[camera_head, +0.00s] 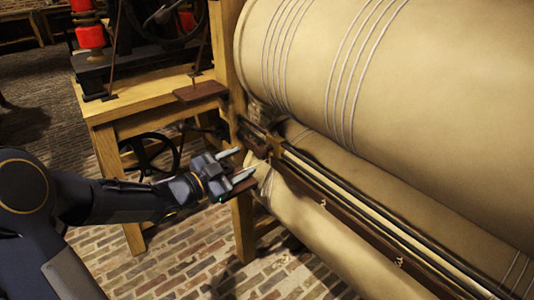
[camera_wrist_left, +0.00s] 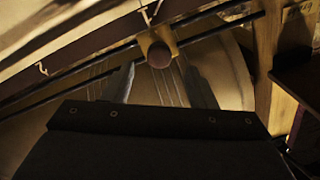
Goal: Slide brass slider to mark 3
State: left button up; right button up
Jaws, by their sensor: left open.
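The brass slider (camera_head: 275,143) sits on the dark rail (camera_head: 345,222) near its left end, close to the wooden post. In the left wrist view, the slider (camera_wrist_left: 159,36) has a round dark reddish knob (camera_wrist_left: 159,55) facing me. My left gripper (camera_head: 246,163) is open and empty, just short of the slider. In the left wrist view, its two fingers (camera_wrist_left: 158,72) stand either side of the knob's line, apart from it. Small pale hook-like marks (camera_head: 322,203) show along the rail; I cannot read them as numbers. My right gripper is not in view.
A large tan cylinder (camera_head: 400,75) with grouped lines fills the upper right. A lower cylinder (camera_head: 330,245) lies under the rail. A wooden post (camera_head: 243,215) stands beside my gripper. A wooden stand (camera_head: 150,95) with red coils (camera_head: 90,37) is at upper left. The brick floor (camera_head: 190,260) is open below.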

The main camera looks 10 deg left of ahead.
aim_at(257, 154)
pick_arm(q)
jog(key=x, duration=0.7)
jog(key=shift+w+d+r+b, duration=0.1)
jog(key=shift+w+d+b, duration=0.05)
jog(key=shift+d+b, duration=0.15)
grip_shut()
